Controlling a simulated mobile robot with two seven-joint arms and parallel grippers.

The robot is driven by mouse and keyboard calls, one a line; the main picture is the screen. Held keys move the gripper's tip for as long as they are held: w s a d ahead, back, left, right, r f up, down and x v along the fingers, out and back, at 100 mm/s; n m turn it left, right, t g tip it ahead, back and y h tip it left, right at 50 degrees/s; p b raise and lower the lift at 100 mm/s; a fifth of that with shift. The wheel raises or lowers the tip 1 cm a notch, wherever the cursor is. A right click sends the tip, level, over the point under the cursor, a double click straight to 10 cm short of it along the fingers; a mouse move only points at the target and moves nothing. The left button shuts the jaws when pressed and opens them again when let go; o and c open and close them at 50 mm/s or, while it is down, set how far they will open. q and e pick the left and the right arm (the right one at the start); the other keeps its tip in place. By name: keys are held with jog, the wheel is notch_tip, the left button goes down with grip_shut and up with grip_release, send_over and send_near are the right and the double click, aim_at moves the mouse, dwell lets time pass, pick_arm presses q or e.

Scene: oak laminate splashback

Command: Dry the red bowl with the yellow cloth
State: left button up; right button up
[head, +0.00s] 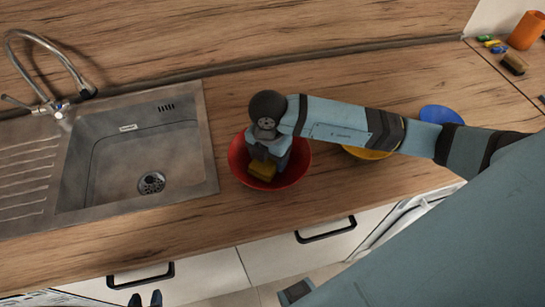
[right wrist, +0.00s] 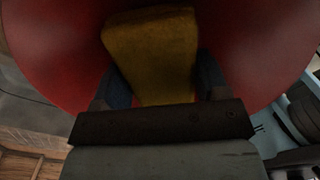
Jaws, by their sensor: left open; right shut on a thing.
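The red bowl (head: 295,172) stands on the wooden counter just right of the sink. My right gripper (head: 264,164) reaches down into it and is shut on the yellow cloth (head: 263,171). The cloth looks like a folded block low in the bowl; whether it touches the bowl's surface I cannot tell. In the right wrist view the cloth (right wrist: 152,55) sits between the two fingers, with the red bowl (right wrist: 55,45) around it.
A steel sink (head: 140,160) with a tap (head: 60,108) lies to the left. A yellow bowl (head: 366,153), partly hidden by my right arm, and a blue bowl (head: 440,115) stand to the right. An orange cup (head: 526,31) and a brush (head: 513,64) are at the far right.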

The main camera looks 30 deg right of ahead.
jog(key=r+p, duration=0.2)
jog(key=r, duration=0.1)
jog(key=r+p, duration=0.2)
jog(key=r, duration=0.1)
jog(key=shift+s+d+r+p, duration=0.1)
jog(key=shift+s+d+p, duration=0.1)
jog(key=shift+p, duration=0.1)
notch_tip(320, 180, up, 2)
jog(key=shift+r+p, duration=0.25)
jog(key=shift+p, duration=0.65)
jog(key=r+p, duration=0.2)
jog(key=r, duration=0.1)
jog(key=r+p, duration=0.1)
jog(key=r, duration=0.1)
jog(key=shift+s+d, duration=0.1)
jog(key=shift+s, duration=0.15)
jog(key=shift+f, duration=0.1)
